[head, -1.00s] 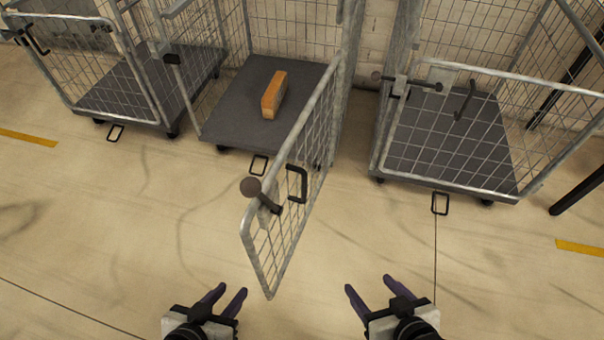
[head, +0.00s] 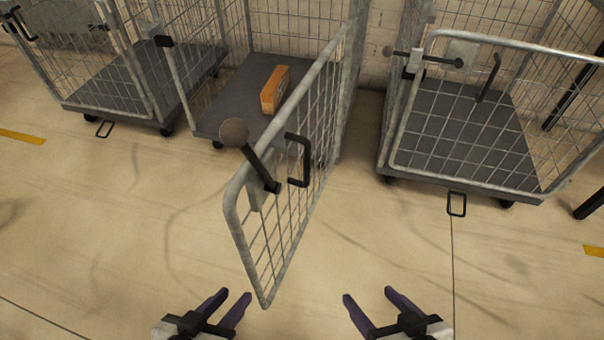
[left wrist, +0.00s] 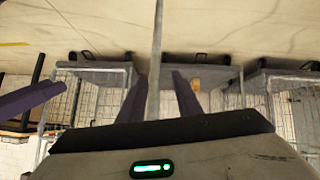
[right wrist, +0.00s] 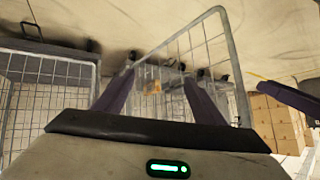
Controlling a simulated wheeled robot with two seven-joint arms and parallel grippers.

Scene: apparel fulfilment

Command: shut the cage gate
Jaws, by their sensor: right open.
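The wire cage gate (head: 290,175) of the middle cage stands swung open toward me. Its hinge side is at the cage's right post. The gate carries a black U-shaped handle (head: 305,160) and a latch lever (head: 257,165) with a round knob. My left gripper (head: 230,297) is open and empty, in front of the gate's free lower corner and to its left. My right gripper (head: 367,295) is open and empty, to the right of the gate. Neither touches the gate. The gate shows edge-on in the left wrist view (left wrist: 157,45) and as a mesh panel in the right wrist view (right wrist: 185,45).
An orange box (head: 274,90) lies on the middle cage's grey floor (head: 230,105). Another cage (head: 465,135) with its gate across the front stands at right, and another (head: 130,85) at left. The floor (head: 130,230) in front is clear.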

